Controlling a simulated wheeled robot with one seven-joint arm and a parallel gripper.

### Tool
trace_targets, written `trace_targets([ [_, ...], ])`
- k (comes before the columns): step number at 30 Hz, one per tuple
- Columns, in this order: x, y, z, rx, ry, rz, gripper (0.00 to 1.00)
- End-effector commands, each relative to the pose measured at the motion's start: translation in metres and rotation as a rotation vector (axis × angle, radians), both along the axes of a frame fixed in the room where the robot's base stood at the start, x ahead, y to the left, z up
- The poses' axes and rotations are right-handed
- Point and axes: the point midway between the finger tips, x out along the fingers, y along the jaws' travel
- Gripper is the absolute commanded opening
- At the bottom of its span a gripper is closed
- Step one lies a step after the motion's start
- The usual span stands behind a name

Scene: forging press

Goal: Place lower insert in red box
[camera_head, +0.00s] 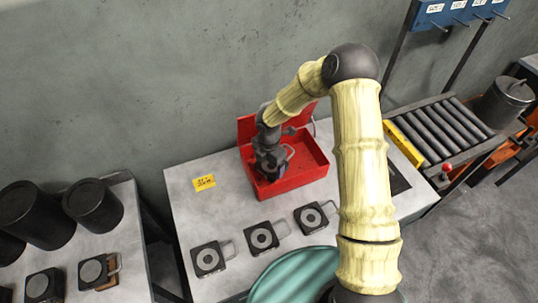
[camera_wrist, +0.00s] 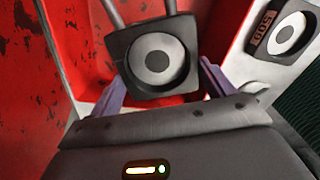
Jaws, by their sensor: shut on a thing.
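The red box (camera_head: 310,167) stands open on the grey table, its lid raised at the back. My gripper (camera_head: 271,172) reaches down into the box area. In the wrist view my gripper (camera_wrist: 163,85) has its two purple fingers on either side of a dark square insert (camera_wrist: 157,57) with a pale round centre and a handle. The gripper is shut on this insert. Red box walls (camera_wrist: 75,40) surround it in the wrist view. Whether the insert touches the box floor I cannot tell.
Three similar inserts with handles lie in a row in front of the box: left (camera_head: 208,259), middle (camera_head: 262,237) and right (camera_head: 311,217). A yellow tag (camera_head: 204,183) lies left of the box. A roller conveyor (camera_head: 445,130) stands to the right.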

Motion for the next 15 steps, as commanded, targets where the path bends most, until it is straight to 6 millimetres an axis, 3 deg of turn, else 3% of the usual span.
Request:
trace_targets([
  [6, 0.002, 0.001, -0.019, 0.001, -0.005, 0.001, 0.11],
  [15, 0.002, 0.001, -0.021, 0.001, -0.006, 0.001, 0.11],
])
